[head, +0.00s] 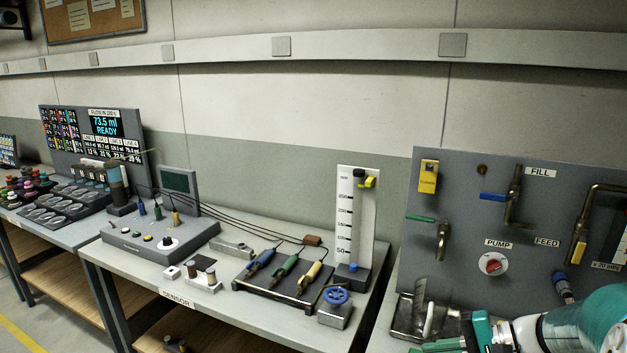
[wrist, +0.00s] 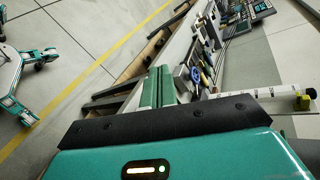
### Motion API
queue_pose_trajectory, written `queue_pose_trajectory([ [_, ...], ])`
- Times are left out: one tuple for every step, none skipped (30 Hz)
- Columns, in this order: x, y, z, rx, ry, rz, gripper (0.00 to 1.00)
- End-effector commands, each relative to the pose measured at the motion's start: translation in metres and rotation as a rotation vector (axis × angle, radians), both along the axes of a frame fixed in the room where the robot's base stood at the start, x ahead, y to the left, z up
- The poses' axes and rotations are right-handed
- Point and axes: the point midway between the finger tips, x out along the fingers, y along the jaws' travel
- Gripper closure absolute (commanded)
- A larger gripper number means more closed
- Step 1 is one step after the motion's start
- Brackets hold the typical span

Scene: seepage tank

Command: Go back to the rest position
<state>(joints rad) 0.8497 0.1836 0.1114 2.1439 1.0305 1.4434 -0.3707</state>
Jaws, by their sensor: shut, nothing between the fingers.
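My gripper (wrist: 158,86) is shut and empty in the wrist view, its two green fingers side by side. In the head view my arm enters at the lower right corner, and the green gripper parts (head: 462,338) show at the bottom edge, partly cut off. They are in front of the grey panel with valves (head: 465,210), near a metal tray (head: 408,318). I cannot tell from the head view whether they touch anything. My gripper holds nothing.
The sensor bench (head: 240,315) carries a probe rack (head: 290,285), a blue-wheeled valve (head: 337,297), a measuring column (head: 352,220) and a control box (head: 160,242). A display (head: 105,122) reads 73.5 ml READY. Open floor with a yellow line (wrist: 110,57) lies beside the benches.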

Motion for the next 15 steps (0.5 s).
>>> queue_pose_trajectory([
  [-0.008,0.023,0.005,-0.083,0.017,0.062,1.0],
  [-0.013,0.033,0.006,-0.132,0.03,0.092,1.0],
  [-0.021,0.046,0.006,-0.198,0.042,0.134,1.0],
  [-0.026,0.055,0.007,-0.247,0.049,0.162,1.0],
  [-0.032,0.063,0.008,-0.297,0.054,0.188,1.0],
  [-0.04,0.072,0.009,-0.365,0.056,0.223,1.0],
  [-0.046,0.079,0.01,-0.415,0.057,0.248,1.0],
  [-0.052,0.084,0.011,-0.465,0.053,0.27,1.0],
  [-0.059,0.091,0.013,-0.533,0.046,0.299,1.0],
  [-0.065,0.096,0.014,-0.583,0.039,0.32,1.0],
  [-0.07,0.1,0.016,-0.633,0.028,0.338,1.0],
  [-0.077,0.104,0.018,-0.7,0.01,0.361,1.0],
  [-0.082,0.107,0.02,-0.75,-0.005,0.377,1.0],
  [-0.087,0.11,0.022,-0.798,-0.024,0.392,1.0],
  [-0.093,0.112,0.025,-0.862,-0.05,0.41,1.0],
])
